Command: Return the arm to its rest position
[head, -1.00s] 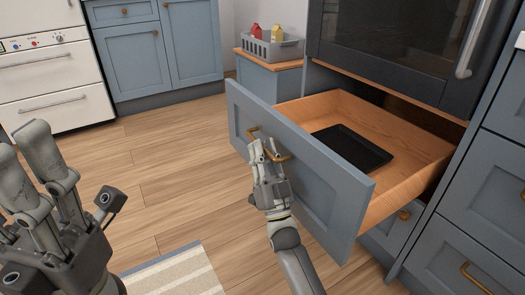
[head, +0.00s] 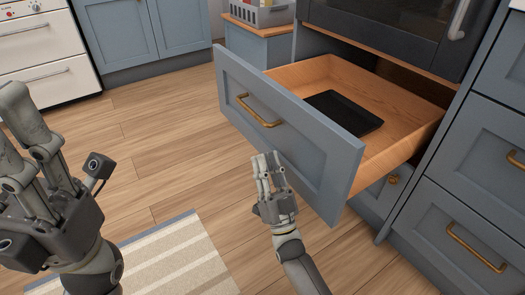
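My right gripper (head: 267,160) is in front of the drawer and below its brass handle (head: 258,111), apart from it. Its fingers point up toward the drawer front, with a narrow gap between them and nothing held. The blue-grey drawer (head: 290,135) is pulled well out from the cabinet. My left gripper (head: 10,125) is large at the left edge, its fingers raised and spread, empty. Part of it is cut off by the frame.
A black tray (head: 343,112) lies in the open drawer. An oven (head: 390,35) sits above it, and blue cabinets (head: 470,190) stand at right. A grey basket (head: 262,12) is on a low unit behind. A striped rug (head: 170,262) lies on the otherwise clear floor.

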